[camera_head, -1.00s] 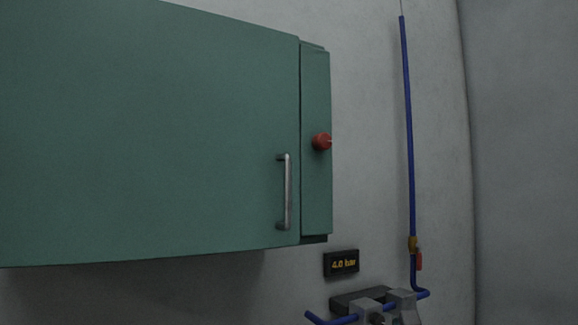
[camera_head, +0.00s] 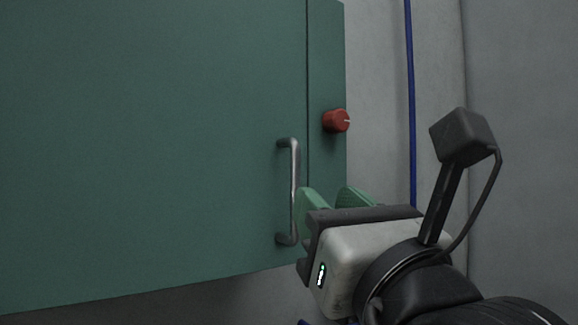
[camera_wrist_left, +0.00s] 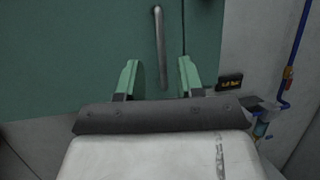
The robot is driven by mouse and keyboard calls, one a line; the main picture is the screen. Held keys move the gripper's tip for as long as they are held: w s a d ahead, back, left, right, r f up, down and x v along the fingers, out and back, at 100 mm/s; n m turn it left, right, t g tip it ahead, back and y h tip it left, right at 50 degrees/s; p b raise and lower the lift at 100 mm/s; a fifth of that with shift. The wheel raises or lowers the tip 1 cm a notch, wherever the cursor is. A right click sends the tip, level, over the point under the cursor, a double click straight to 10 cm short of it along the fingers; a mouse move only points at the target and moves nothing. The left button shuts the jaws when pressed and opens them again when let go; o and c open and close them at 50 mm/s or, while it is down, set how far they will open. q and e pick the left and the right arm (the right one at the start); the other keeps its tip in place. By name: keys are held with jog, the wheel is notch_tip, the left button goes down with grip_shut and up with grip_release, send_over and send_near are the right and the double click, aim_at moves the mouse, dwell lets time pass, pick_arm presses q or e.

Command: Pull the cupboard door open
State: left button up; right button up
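The cupboard door (camera_head: 150,150) is a flat green panel and looks shut, with a thin seam along its right edge. Its handle (camera_head: 294,190) is a vertical grey metal bar near that edge. My left gripper (camera_head: 331,194) has green fingers spread apart, with nothing held. In the head view it is just right of the handle's lower half. In the left wrist view the handle (camera_wrist_left: 160,45) lines up with the gap between the fingers. I cannot tell whether the fingertips reach past the bar. My right gripper is not in view.
A red knob (camera_head: 336,121) sits on the narrow green strip right of the door, above my gripper. A blue pipe (camera_head: 410,100) runs down the grey wall to the right.

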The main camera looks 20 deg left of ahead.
aim_at(297, 171)
pick_arm(q)
jog(key=w+a+r+p, duration=0.2)
jog(key=shift+w+r, duration=0.3)
jog(key=shift+w, duration=0.05)
jog(key=p+x, duration=0.1)
jog(key=x, duration=0.2)
jog(key=shift+w+a+f+p, duration=0.2)
jog(key=shift+a+f+p, duration=0.05)
jog(key=shift+a+p, duration=0.15)
jog(key=shift+w+a+r, duration=0.2)
jog(key=shift+w+a, duration=0.25)
jog(key=shift+w, duration=0.1)
jog(key=shift+p, duration=0.3)
grip_shut()
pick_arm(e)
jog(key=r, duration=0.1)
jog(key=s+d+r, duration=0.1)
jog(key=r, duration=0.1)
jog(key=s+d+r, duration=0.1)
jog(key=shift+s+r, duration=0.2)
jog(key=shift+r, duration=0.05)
